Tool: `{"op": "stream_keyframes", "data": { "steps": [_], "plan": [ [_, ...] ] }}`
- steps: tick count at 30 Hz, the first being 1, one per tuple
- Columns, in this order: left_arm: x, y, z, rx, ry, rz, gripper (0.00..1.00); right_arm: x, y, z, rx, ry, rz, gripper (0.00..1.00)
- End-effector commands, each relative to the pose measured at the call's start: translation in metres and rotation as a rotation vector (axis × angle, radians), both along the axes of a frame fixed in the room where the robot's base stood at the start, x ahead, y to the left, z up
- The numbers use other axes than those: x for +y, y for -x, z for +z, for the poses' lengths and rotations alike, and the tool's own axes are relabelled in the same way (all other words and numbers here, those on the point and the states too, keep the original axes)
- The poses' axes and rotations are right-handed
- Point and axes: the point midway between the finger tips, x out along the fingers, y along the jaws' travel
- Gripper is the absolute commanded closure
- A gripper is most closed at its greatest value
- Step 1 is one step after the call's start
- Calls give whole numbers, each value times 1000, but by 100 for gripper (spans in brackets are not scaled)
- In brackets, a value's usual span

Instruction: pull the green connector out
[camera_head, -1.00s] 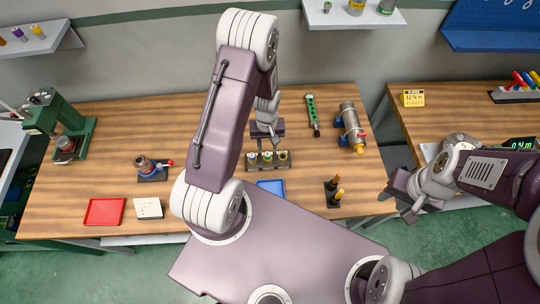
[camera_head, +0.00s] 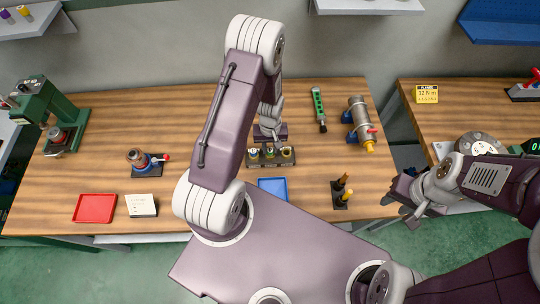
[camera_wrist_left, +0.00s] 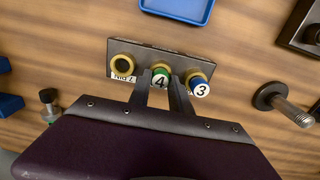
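The green connector, labelled 4 (camera_wrist_left: 160,77), stands in the middle hole of a dark block (camera_wrist_left: 127,46) in the left wrist view. A blue connector labelled 3 (camera_wrist_left: 199,85) is on its right, and an empty-looking brass-ringed hole (camera_wrist_left: 123,66) is on its left. My left gripper (camera_wrist_left: 162,82) is open, with one finger on each side of the green connector and narrow gaps visible. In the head view, my left gripper (camera_head: 270,138) is over the block's back edge. My right gripper (camera_head: 394,197) is open and empty, off the table's front right edge.
A blue tray (camera_head: 273,187) lies in front of the block. A metal cylinder (camera_head: 361,124) and a green strip (camera_head: 319,108) lie behind.

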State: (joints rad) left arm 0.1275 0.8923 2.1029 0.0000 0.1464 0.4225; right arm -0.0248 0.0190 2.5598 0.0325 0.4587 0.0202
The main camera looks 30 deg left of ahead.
Motion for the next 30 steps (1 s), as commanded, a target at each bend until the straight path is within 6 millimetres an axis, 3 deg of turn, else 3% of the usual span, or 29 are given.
{"op": "stream_keyframes", "data": {
  "steps": [1,2,6,7,9,30],
  "plan": [
    [0,0,0,0,0,0,93,0,0,0,0,0,0,64],
    [0,0,0,0,0,0,100,0,0,0,0,0,0,64],
    [0,0,0,1,0,0,100,0,0,0,0,0,0,64],
    [0,0,0,1,1,0,85,0,0,0,0,0,0,64],
    [0,0,0,1,0,0,100,0,0,0,0,0,0,64],
    [0,0,13,1,0,0,100,0,0,11,0,0,0,64]
  ]
}}
